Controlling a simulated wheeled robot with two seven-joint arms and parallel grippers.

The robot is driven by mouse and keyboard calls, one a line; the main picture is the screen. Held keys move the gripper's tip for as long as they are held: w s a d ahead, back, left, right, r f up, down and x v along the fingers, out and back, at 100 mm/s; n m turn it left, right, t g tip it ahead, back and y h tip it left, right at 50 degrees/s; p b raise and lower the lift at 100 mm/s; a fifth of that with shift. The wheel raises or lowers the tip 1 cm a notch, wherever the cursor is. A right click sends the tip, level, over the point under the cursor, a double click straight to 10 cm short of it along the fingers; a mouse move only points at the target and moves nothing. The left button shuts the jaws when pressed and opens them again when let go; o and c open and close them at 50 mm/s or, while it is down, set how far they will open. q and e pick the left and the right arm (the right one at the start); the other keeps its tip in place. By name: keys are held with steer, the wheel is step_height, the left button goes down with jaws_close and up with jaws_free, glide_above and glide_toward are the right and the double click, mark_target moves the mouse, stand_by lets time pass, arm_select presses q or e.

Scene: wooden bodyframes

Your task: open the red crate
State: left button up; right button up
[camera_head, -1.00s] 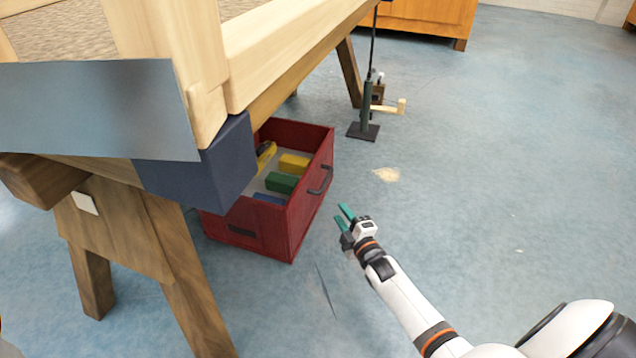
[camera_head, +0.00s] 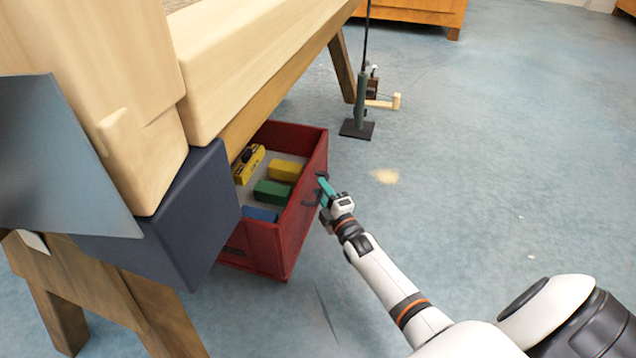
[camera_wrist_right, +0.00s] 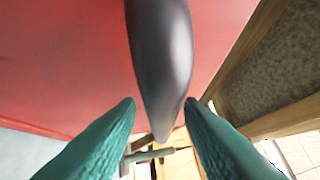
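My right gripper (camera_head: 322,187) is at this handle. In the right wrist view the handle (camera_wrist_right: 160,55) comes down between the two teal fingertips of the right gripper (camera_wrist_right: 160,103). The fingers are apart, with gaps beside the handle. The crate's red wall (camera_wrist_right: 60,60) fills the upper left there. My left gripper is not in view.
A wooden bench (camera_head: 255,70) with a dark blue corner block (camera_head: 190,215) overhangs the crate. A thin stand on a dark base (camera_head: 357,129) stands behind it. A tan patch (camera_head: 385,176) marks the floor. The floor to the right is open.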

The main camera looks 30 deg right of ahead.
steer(key=shift+w, duration=0.25)
steer(key=shift+r, duration=0.1)
jaws_close()
steer(key=shift+s+d, duration=0.1)
steer(key=shift+s, duration=0.05)
